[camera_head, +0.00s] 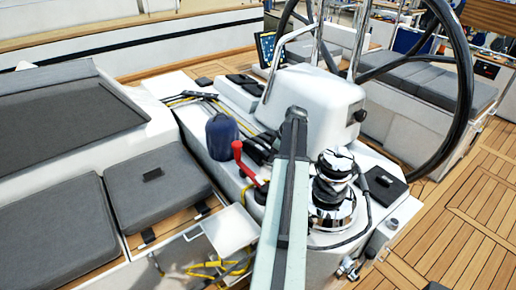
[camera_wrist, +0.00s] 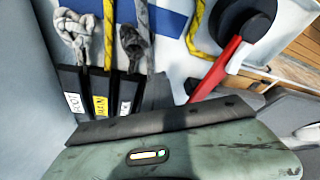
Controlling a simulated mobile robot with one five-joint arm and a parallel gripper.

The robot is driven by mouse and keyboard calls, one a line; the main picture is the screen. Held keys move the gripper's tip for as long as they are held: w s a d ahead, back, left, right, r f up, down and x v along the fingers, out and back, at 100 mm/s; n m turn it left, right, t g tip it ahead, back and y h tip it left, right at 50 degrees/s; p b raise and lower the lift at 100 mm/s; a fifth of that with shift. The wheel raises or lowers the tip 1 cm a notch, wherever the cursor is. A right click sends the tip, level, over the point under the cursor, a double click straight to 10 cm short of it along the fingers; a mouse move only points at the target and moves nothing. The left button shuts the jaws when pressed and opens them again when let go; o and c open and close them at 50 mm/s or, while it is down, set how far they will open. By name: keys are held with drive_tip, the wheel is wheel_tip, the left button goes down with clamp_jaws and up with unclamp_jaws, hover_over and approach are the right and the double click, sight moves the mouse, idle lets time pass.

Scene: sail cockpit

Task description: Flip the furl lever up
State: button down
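Several black levers with small labels (camera_wrist: 98,95) stand side by side in the wrist view. One label is yellow and the others are white; the small print is hard to read, so I cannot tell which is the furl lever. The black lever bank (camera_head: 262,148) shows partly in the head view, left of my arm. A red handle (camera_wrist: 215,70) rises to the right of the levers; it also shows in the head view (camera_head: 243,162). My gripper (camera_wrist: 160,130) fills the bottom of the wrist view, close to the levers. Its fingertips are not clearly shown, nor any contact.
Ropes (camera_wrist: 142,35) run past the levers. A chrome winch (camera_head: 333,205) stands right of my arm. A dark blue bag (camera_head: 221,136) sits left of the levers. The white pedestal (camera_head: 315,95) and steering wheel (camera_head: 462,80) are behind. Teak deck (camera_head: 470,215) is clear at right.

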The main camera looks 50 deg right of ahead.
drive_tip(key=shift+w+r, duration=0.3)
drive_tip(key=shift+w+d+r+p, duration=0.1)
drive_tip(key=shift+w+r+p, duration=0.1)
drive_tip(key=shift+r+p, duration=0.3)
drive_tip(key=shift+w+r+p, duration=0.15)
drive_tip(key=shift+r+p, duration=0.25)
drive_tip(key=shift+r, duration=0.05)
